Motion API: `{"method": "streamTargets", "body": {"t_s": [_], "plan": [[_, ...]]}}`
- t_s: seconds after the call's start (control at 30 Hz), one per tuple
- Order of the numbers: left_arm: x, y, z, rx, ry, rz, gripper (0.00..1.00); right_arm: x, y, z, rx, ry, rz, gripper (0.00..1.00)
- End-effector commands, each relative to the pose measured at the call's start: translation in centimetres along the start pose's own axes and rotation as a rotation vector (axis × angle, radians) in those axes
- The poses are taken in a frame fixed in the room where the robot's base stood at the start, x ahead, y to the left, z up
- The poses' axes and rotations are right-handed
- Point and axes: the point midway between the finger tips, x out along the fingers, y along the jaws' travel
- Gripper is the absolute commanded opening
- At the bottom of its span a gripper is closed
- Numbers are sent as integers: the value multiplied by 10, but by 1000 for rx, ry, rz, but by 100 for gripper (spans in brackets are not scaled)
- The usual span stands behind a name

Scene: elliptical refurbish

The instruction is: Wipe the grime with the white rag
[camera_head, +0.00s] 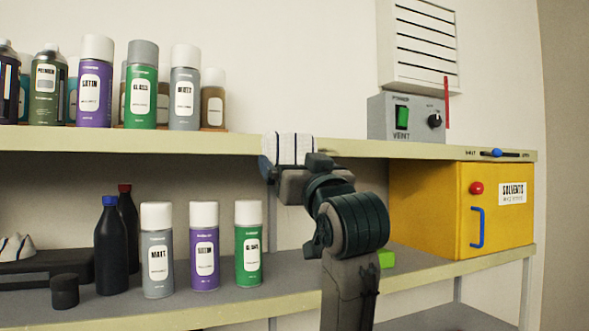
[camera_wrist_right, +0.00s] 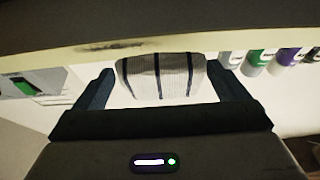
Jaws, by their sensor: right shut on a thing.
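The white rag (camera_head: 291,148) with dark stripes is held at the front edge of the upper shelf in the head view. It also fills the space between the fingers in the right wrist view (camera_wrist_right: 160,78). My right gripper (camera_head: 285,168) is shut on the rag, with one finger on each side of it (camera_wrist_right: 159,70). A dark smear of grime (camera_wrist_right: 112,45) lies on the pale shelf edge in the right wrist view, to the left of the rag. Whether the rag touches the shelf edge is unclear. My left gripper is out of view.
Several spray cans (camera_head: 142,85) stand on the upper shelf (camera_head: 60,139) at left. More cans (camera_head: 204,245) and dark bottles (camera_head: 111,245) stand on the lower shelf. A grey switch box (camera_head: 405,117) and a yellow solvents cabinet (camera_head: 430,205) are at right.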

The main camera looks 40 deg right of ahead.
Motion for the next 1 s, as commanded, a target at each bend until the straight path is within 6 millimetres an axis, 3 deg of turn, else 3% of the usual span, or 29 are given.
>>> {"method": "streamTargets", "body": {"t_s": [0.2, 0.37, 0.47, 0.73, 1.0], "plan": [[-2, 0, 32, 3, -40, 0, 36, 14, 0, 6, 0, -2, 0, 76], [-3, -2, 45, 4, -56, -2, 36, 30, 0, 13, 0, -2, 0, 76], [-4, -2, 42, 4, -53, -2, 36, 39, 0, 17, 0, -2, 0, 76], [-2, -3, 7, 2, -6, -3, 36, 53, 0, 22, 0, 1, 0, 76], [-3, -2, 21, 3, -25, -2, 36, 55, 0, 23, 0, 1, 0, 76]]}}
